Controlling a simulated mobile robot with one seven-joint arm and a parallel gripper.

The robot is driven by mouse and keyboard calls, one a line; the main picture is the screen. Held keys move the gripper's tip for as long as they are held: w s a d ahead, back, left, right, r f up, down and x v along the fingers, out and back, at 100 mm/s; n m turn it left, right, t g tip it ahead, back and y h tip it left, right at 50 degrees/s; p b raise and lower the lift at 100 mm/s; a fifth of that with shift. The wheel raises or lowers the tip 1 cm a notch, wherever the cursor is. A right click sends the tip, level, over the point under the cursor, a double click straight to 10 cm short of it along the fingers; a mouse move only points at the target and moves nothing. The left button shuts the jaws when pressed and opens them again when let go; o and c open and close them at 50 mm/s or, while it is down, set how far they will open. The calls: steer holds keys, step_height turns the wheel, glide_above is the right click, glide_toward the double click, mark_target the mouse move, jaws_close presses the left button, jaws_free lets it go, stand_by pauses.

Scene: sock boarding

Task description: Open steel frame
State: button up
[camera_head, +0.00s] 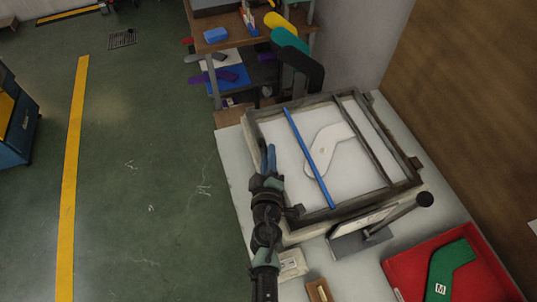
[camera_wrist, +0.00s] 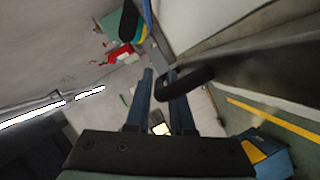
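The steel frame (camera_head: 386,189) is a dark, worn rectangular frame with a blue bar (camera_head: 308,157) across it. It lies flat on a pale bench, with a white foot-shaped board (camera_head: 325,150) showing inside. My gripper (camera_head: 268,150) is at the frame's left side, its blue fingers apart. In the wrist view, a dark curved handle (camera_wrist: 200,76) on the frame's side (camera_wrist: 245,60) crosses the right finger, and its bend reaches between the fingertips (camera_wrist: 160,75). I cannot tell whether a finger touches it.
A red tray (camera_head: 405,270) with a green foot board (camera_head: 449,270) lies at the lower right. Behind are colored boards (camera_head: 290,40) and a shelf. Open floor lies left.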

jaws_close()
stand_by(1.2)
